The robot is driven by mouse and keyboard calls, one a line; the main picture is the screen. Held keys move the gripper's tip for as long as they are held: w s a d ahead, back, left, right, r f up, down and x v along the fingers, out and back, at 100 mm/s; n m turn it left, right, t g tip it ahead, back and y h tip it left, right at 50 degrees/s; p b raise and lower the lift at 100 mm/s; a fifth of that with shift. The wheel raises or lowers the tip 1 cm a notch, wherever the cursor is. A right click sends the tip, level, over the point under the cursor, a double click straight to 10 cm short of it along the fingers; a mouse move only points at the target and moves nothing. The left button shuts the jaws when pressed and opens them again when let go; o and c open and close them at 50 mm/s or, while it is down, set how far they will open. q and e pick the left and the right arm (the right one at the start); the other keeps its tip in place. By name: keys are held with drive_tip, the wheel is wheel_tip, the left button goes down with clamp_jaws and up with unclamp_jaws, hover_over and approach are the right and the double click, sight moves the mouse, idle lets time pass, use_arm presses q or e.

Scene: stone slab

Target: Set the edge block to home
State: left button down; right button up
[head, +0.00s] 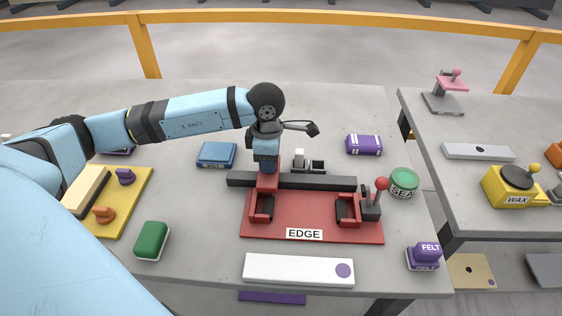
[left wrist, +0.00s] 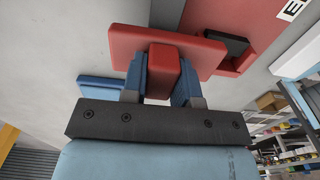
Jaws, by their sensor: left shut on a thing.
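The EDGE fixture has a red base plate (head: 325,233) lying on the stone slab. A dark rail (head: 320,183) runs along its back edge. Two red brackets with black insides, a left one (head: 262,208) and a right one (head: 348,210), stand on the plate. My left gripper (head: 267,165) points down near the rail's left part. In the left wrist view its blue fingers (left wrist: 163,82) are shut on the upright red grip of the red edge block (left wrist: 205,52). In the head view the block (head: 268,183) is partly hidden by the gripper. My right gripper is out of view.
A red-knobbed lever (head: 381,185) stands at the plate's right end. A small white block (head: 299,158) is behind the rail. A blue box (head: 217,154), a purple box (head: 364,145), a green SEA tin (head: 404,182) and a white bar (head: 299,269) surround the fixture.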

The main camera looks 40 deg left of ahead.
use_arm(q)
drive_tip(key=s+a, duration=0.1)
drive_tip(key=a, duration=0.2)
drive_tip(key=s+a+b, duration=0.1)
drive_tip(key=shift+s+a+f, duration=0.15)
drive_tip(key=shift+s+a, duration=0.1)
drive_tip(key=shift+s, duration=0.1)
drive_tip(key=shift+s+a, duration=0.25)
drive_tip(key=shift+a, duration=0.1)
drive_tip(key=c, duration=0.9)
unclamp_jaws()
wheel_tip(320, 180, up, 14)
drive_tip(key=shift+r+p, duration=0.1)
drive_tip(key=shift+p, duration=0.2)
